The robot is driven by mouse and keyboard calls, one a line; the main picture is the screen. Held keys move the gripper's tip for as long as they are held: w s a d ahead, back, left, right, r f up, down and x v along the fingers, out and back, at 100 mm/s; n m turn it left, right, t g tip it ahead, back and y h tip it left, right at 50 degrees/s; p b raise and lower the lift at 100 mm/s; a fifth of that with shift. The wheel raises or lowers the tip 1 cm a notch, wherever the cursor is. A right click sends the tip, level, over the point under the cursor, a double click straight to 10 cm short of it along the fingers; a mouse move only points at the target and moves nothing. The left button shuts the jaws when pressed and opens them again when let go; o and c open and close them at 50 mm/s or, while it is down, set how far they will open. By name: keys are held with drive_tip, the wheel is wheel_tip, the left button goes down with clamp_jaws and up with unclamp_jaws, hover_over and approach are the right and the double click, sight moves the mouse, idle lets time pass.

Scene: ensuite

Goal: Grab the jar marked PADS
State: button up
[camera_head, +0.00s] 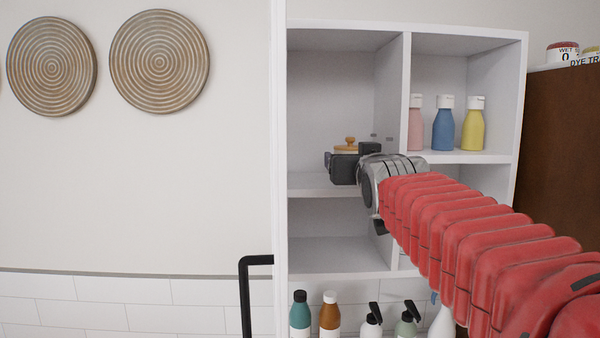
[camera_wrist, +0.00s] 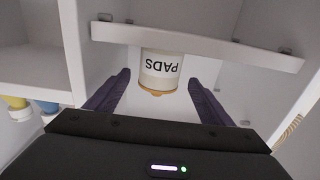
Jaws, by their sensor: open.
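The jar marked PADS (camera_wrist: 160,70) is pale with dark lettering and a wooden lid, and appears upside down in the wrist view. In the head view only its wooden lid (camera_head: 346,147) shows above my gripper (camera_head: 345,167), which hides the rest. The jar stands in the upper left compartment of the white shelf unit (camera_head: 408,28). My gripper is open, and in the wrist view its two dark fingers (camera_wrist: 158,88) point toward the jar, one on each side with gaps between. The jar is not gripped.
The divider (camera_head: 404,85) stands right of the jar's compartment. Beyond it are a pink bottle (camera_head: 416,130), a blue bottle (camera_head: 443,130) and a yellow bottle (camera_head: 472,130). Several bottles stand below, including a teal one (camera_head: 300,318). A black rail (camera_head: 245,295) is at lower left.

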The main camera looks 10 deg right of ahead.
drive_tip(key=shift+w+d+r, duration=0.1)
drive_tip(key=shift+w+d, duration=0.1)
drive_tip(key=shift+w, duration=0.65)
drive_tip(key=shift+w+d+f, duration=0.1)
drive_tip(key=shift+w+d, duration=0.05)
drive_tip(key=shift+w, duration=0.65)
drive_tip(key=shift+w+d+r, duration=0.1)
drive_tip(key=shift+w+d, duration=0.1)
drive_tip(key=shift+w, duration=0.65)
drive_tip(key=c, duration=1.2)
drive_tip(key=shift+c, duration=0.4)
drive_tip(key=shift+s+r, duration=0.1)
drive_tip(key=shift+r, duration=0.05)
drive_tip(key=shift+s+r, duration=0.15)
drive_tip(key=shift+r, duration=0.25)
wheel_tip(320, 180, up, 6)
drive_tip(key=shift+f, duration=0.1)
drive_tip(key=s+a, duration=0.2)
drive_tip(key=s, duration=0.7)
drive_tip(key=s+a, duration=0.2)
drive_tip(key=s, duration=0.8)
